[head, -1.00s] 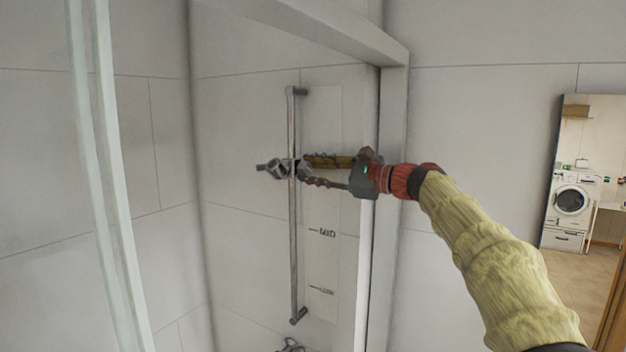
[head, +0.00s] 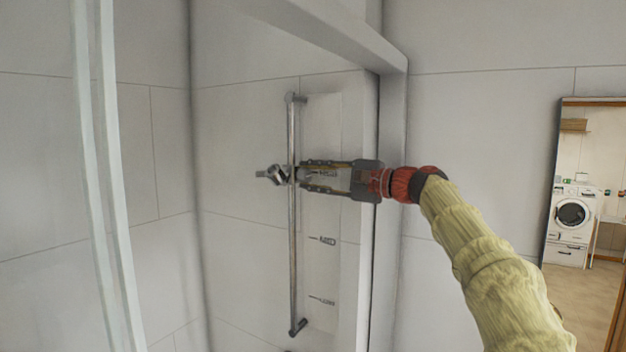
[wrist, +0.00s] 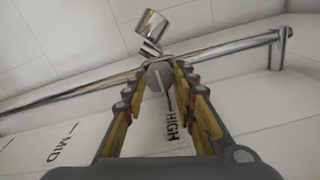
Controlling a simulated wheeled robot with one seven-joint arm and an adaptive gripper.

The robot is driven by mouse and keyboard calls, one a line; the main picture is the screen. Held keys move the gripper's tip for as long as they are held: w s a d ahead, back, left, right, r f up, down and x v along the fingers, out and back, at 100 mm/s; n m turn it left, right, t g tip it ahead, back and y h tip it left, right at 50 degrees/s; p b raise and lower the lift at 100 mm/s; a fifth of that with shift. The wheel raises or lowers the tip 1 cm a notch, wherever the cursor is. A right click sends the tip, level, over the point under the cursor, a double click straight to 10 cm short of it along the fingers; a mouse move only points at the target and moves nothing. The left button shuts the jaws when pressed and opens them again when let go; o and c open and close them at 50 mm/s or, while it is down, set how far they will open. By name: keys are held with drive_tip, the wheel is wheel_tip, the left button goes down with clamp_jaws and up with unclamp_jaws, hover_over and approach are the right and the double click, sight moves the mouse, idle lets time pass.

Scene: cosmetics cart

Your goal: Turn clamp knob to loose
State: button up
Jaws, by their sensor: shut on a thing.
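The clamp knob (wrist: 158,76) is a grey round piece with a line across its face, seen between my fingertips in the wrist view. It sits on the shower holder clamp (head: 277,175), which is on a chrome vertical rail (head: 291,240). My gripper (head: 299,175) reaches in from the right and is shut on the knob, one finger on each side. In the wrist view, my gripper (wrist: 168,72) partly hides the knob's edges. The clamp is level with the "HIGH" mark (wrist: 172,128). The knob's exact angle is hard to read.
A white door frame (head: 384,150) stands close to my wrist on the right. A glass panel edge (head: 105,180) is at the left. The scale strip shows a "MID" mark (head: 326,240) and a lower mark. A mirror (head: 585,215) is far right.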

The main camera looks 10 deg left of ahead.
drive_tip(key=shift+w, duration=0.1)
drive_tip(key=o, duration=1.2)
drive_tip(key=shift+c, duration=0.2)
drive_tip(key=shift+d, duration=0.15)
drive_tip(key=v, duration=1.1)
drive_tip(key=shift+d, duration=0.35)
drive_tip(key=shift+f, duration=0.1)
